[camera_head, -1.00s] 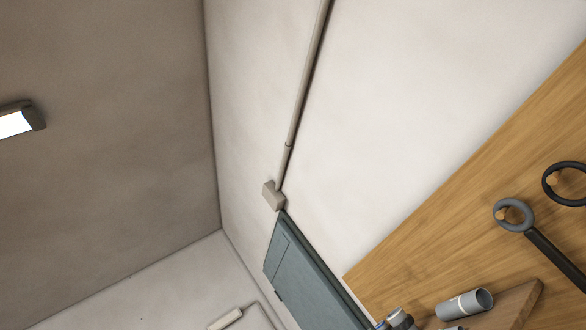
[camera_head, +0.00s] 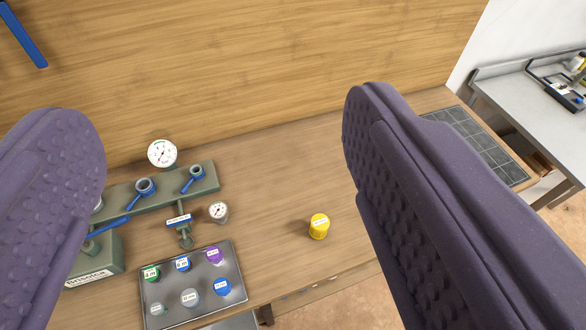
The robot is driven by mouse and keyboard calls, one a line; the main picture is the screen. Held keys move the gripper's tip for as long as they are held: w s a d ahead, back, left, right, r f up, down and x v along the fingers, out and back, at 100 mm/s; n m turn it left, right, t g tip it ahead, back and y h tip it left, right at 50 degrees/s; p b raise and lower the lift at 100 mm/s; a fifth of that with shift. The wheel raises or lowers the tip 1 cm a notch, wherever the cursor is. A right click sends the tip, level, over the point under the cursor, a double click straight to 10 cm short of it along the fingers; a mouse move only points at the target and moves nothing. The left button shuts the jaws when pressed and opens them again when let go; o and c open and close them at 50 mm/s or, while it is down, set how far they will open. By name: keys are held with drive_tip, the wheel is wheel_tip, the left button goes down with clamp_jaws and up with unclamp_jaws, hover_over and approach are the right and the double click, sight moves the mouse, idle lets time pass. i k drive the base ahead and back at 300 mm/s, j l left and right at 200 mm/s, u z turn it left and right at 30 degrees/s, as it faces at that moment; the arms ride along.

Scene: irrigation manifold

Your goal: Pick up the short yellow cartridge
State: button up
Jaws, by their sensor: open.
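The short yellow cartridge (camera_head: 318,227) stands on the wooden workbench (camera_head: 283,185), near its front edge and right of the tray. It has a pale label on it. My gripper (camera_head: 225,165) is open and empty; its two dark purple textured fingers loom large at the left and right of the view. The cartridge lies beyond the fingers, in the gap between them and closer to the right one. Nothing visible touches the cartridge.
A dark tray (camera_head: 235,262) with several coloured caps lies left of the cartridge. Behind it is a green manifold (camera_head: 208,178) with blue valves and a white gauge (camera_head: 162,153). A small gauge (camera_head: 218,211) stands nearby. A gridded mat (camera_head: 480,140) lies right. Bench around the cartridge is clear.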

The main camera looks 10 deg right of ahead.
sight(320, 223)
drive_tip(key=i+l+u, duration=0.15)
drive_tip(key=l+u, duration=0.25)
drive_tip(key=l, duration=0.25)
drive_tip(key=l+u, duration=0.4)
drive_tip(key=l, duration=0.2)
drive_tip(key=i+l+u, duration=0.7)
drive_tip(key=k+j, duration=0.05)
drive_tip(key=k, duration=0.05)
